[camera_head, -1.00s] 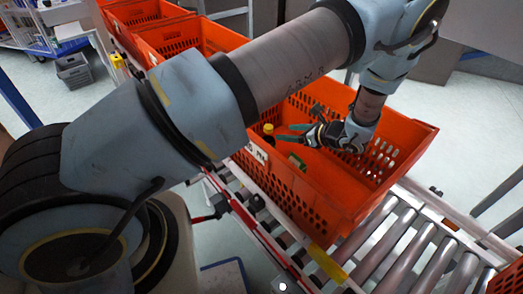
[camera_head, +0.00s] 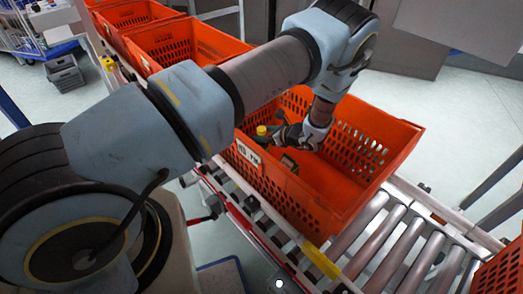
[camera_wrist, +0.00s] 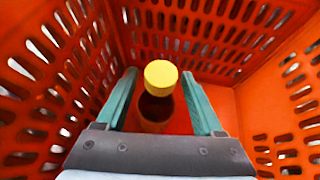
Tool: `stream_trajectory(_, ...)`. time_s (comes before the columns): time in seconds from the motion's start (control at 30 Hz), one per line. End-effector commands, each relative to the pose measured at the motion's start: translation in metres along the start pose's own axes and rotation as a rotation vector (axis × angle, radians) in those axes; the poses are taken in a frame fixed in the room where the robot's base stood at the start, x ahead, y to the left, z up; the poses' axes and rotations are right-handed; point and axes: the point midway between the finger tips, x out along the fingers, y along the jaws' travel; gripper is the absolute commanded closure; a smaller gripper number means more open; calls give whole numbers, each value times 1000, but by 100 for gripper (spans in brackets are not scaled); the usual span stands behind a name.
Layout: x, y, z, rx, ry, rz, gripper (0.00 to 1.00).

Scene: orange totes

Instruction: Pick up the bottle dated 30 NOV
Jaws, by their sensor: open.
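A dark bottle with a yellow cap (camera_wrist: 160,78) stands inside an orange tote (camera_head: 330,208). In the wrist view it is upright between the two green fingers of my gripper (camera_wrist: 160,95), with room on both sides. My gripper is open. In the head view the bottle's yellow cap (camera_head: 262,130) shows just left of my gripper (camera_head: 271,134), near the tote's left corner. No date can be read on the bottle; its label is hidden or too small.
The tote's perforated walls (camera_wrist: 275,40) stand close around my gripper. More orange totes (camera_head: 185,45) stand behind at the left. A roller conveyor (camera_head: 400,245) runs at the lower right.

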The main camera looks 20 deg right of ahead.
Motion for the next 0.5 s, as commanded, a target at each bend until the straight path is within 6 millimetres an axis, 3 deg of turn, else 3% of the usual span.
stream_trajectory(0.07, 0, 0, 0, 0, 0, 0, 32)
stream_trajectory(0.5, 0, 0, 0, 0, 0, 1, 82)
